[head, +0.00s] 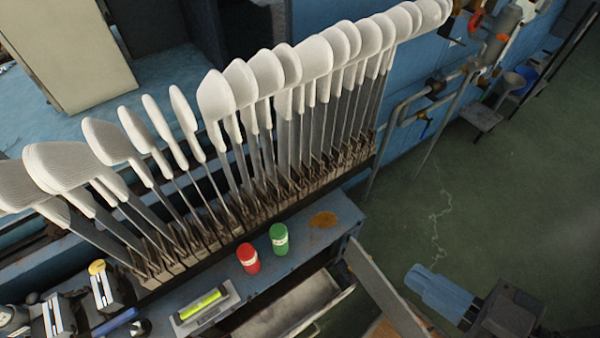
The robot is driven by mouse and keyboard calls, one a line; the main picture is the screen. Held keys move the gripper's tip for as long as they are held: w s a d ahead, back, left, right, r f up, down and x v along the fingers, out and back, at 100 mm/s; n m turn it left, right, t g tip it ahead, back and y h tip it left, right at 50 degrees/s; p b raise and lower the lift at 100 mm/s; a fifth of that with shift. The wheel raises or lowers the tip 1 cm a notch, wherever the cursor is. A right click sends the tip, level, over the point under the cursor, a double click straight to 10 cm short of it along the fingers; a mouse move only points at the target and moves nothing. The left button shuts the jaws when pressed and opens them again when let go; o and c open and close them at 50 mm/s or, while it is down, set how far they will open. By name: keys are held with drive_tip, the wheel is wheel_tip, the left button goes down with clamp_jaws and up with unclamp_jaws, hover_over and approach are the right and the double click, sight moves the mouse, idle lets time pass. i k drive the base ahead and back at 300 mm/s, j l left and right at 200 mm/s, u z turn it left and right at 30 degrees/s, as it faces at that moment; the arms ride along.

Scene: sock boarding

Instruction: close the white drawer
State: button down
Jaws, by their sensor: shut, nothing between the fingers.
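The white drawer (300,306) shows at the bottom centre, under the blue workbench (325,222). It stands open, and I see into its pale, empty-looking inside; its lower part is cut off by the picture edge. My gripper (414,280), with blue fingers, is shut and empty. It is to the right of the drawer in the picture, apart from it, with its fingers pointing left.
A grey panel (385,290) stands between the drawer and my gripper. A red canister (248,258), a green canister (279,239) and a spirit level (203,304) are on the bench. White sock-covered boards (265,72) stand behind. Green floor (500,180) is clear at right.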

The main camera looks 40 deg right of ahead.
sight(291, 314)
drive_tip(key=l+u, duration=0.25)
drive_tip(key=l, duration=0.2)
drive_tip(key=k+l+u, duration=0.2)
drive_tip(key=l, duration=0.25)
drive_tip(key=l+u, duration=0.25)
drive_tip(key=l, duration=0.15)
drive_tip(key=k+l+u, duration=0.2)
drive_tip(key=l, duration=0.2)
drive_tip(key=k+l+u, duration=0.45)
drive_tip(key=l, duration=0.25)
drive_tip(key=l+u, duration=0.35)
drive_tip(key=l, duration=0.2)
drive_tip(key=i+l+z, duration=0.1)
drive_tip(key=i, duration=0.4)
